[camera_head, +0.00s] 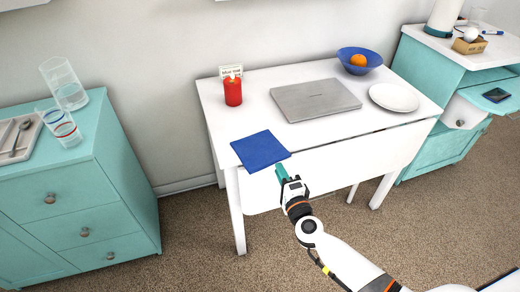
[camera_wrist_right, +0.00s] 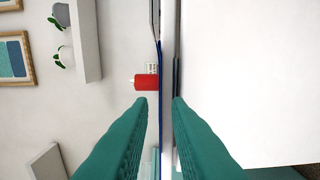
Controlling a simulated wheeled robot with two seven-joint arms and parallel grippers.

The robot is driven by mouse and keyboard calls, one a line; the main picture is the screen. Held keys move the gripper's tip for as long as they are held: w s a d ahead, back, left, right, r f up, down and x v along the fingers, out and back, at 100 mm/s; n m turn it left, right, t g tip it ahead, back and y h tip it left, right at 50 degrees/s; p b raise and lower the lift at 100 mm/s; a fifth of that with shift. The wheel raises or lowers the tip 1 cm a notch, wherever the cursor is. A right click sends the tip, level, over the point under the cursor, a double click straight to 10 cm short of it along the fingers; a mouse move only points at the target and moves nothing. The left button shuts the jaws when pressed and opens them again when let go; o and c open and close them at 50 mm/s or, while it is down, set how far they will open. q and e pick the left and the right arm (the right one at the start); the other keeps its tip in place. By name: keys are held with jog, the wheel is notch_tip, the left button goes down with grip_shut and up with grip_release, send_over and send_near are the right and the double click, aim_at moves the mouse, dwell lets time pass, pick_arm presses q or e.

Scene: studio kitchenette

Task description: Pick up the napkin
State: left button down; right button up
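The napkin (camera_head: 260,150) is a flat dark blue square at the front left corner of the white table (camera_head: 215,100). In the right wrist view the napkin (camera_wrist_right: 160,112) shows edge-on as a thin blue strip along the tabletop. My right gripper (camera_head: 281,174) is at the napkin's front edge, by the table's front. In the right wrist view its two teal fingers (camera_wrist_right: 159,100) are apart, with the napkin's strip and the table edge in the gap between them. I cannot tell whether either finger touches the napkin. My left gripper is not in view.
Behind the napkin stand a red candle (camera_head: 233,91) and a small sign (camera_head: 231,71). Teal cabinets flank the table. The carpet in front is clear.

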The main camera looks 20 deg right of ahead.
aim_at(276, 161)
jog(key=w, duration=0.4)
jog(key=shift+w, duration=0.35)
jog(key=shift+r, duration=0.1)
jog(key=shift+c, duration=0.3)
grip_shut()
